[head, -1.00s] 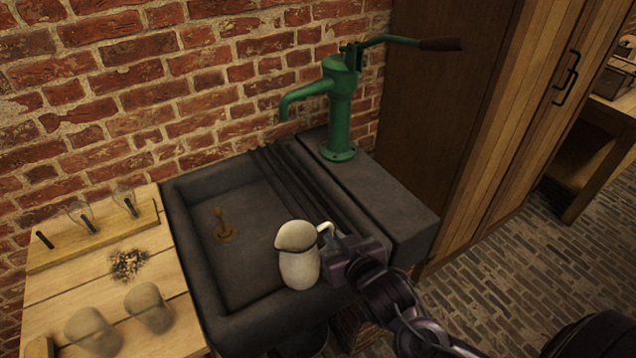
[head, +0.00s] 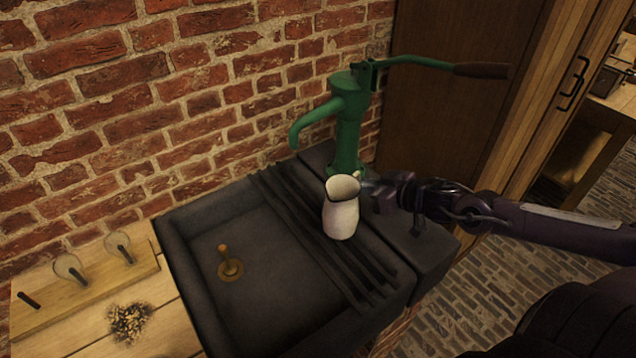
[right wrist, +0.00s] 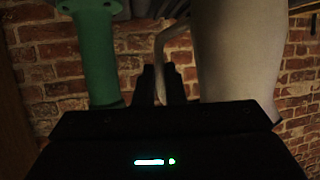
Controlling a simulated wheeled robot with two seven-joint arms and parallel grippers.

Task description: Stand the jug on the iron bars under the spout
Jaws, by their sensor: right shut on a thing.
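The cream jug (head: 341,214) is upright over the iron bars (head: 318,238), nearer the front than the green pump's spout (head: 302,133). I cannot tell whether its base touches the bars. My right gripper (head: 372,194) is shut on the jug's handle, reaching in from the right. In the right wrist view the jug's pale body (right wrist: 238,55) fills the upper right, and the handle (right wrist: 162,62) runs between the fingers (right wrist: 163,85). The green pump (head: 348,130) stands on the ledge behind the jug. My left gripper is not in view.
The dark stone sink (head: 205,290) lies left of the bars, with a brass plug (head: 230,268) in it. A wooden counter (head: 178,318) at the left holds a rack (head: 95,280) with glass pieces. The pump's lever (head: 425,63) reaches right, above my right arm.

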